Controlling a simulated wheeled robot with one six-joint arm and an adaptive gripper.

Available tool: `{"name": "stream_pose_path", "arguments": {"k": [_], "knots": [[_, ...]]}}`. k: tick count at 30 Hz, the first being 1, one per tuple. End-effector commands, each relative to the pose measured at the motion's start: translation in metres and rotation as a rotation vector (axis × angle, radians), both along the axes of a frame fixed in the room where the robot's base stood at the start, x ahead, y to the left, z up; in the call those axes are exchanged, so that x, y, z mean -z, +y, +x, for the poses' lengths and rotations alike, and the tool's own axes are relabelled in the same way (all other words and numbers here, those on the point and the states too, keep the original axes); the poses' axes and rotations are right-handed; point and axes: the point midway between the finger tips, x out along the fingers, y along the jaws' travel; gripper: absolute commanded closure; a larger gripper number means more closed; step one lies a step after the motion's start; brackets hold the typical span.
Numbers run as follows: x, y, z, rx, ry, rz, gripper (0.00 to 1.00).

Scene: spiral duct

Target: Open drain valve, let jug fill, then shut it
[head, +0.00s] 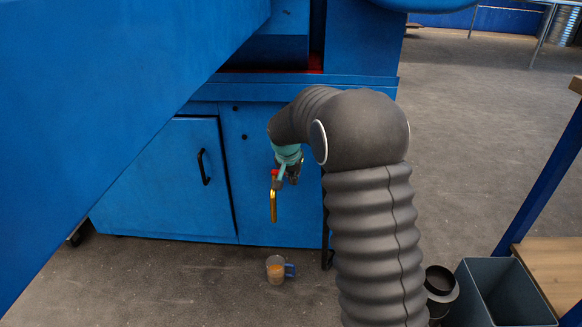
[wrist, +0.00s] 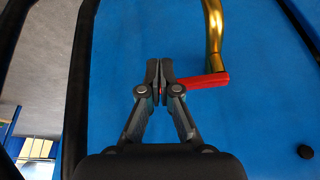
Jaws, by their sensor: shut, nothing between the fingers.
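The drain valve has a brass pipe (head: 273,206) hanging down on the blue cabinet front, with a red lever (head: 274,173) at its top. In the wrist view the brass pipe (wrist: 213,35) meets the red lever (wrist: 204,80), which points left toward my fingers. My gripper (wrist: 160,72) is shut and empty, its tips at the lever's free end; I cannot tell whether they touch. In the head view my gripper (head: 283,180) is partly hidden by my arm. A clear jug (head: 275,271) with a blue handle stands on the floor below the pipe, with orange showing inside.
A blue cabinet door (head: 172,175) with a black handle (head: 204,167) is left of the valve. A dark round container (head: 440,290) and a grey open bin (head: 505,295) stand at lower right, beside a wooden shelf (head: 556,262). Floor around the jug is clear.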

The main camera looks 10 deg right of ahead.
Motion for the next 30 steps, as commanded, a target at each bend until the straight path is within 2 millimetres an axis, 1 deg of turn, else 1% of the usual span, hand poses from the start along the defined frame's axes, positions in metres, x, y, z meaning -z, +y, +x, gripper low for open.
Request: {"name": "stream_pose_path", "arguments": {"k": [1,2,3,9,15,18,23,26,28,30], "knots": [[0.006,0.004,-0.007,-0.003,-0.001,-0.001,1.00],[0.006,0.005,-0.012,-0.004,-0.001,0.000,1.00],[-0.009,0.007,-0.014,-0.003,-0.004,0.000,1.00],[-0.049,0.003,-0.029,0.008,-0.002,0.001,1.00],[-0.078,0.005,-0.040,0.009,-0.002,0.001,1.00],[-0.086,0.006,-0.044,0.008,0.001,0.000,1.00],[-0.091,0.008,-0.046,-0.015,0.005,-0.006,1.00],[-0.091,0.009,-0.047,-0.070,0.017,-0.023,1.00],[-0.082,0.010,-0.053,-0.123,0.048,-0.034,1.00],[-0.064,0.011,-0.068,-0.182,0.102,-0.042,1.00]]}}
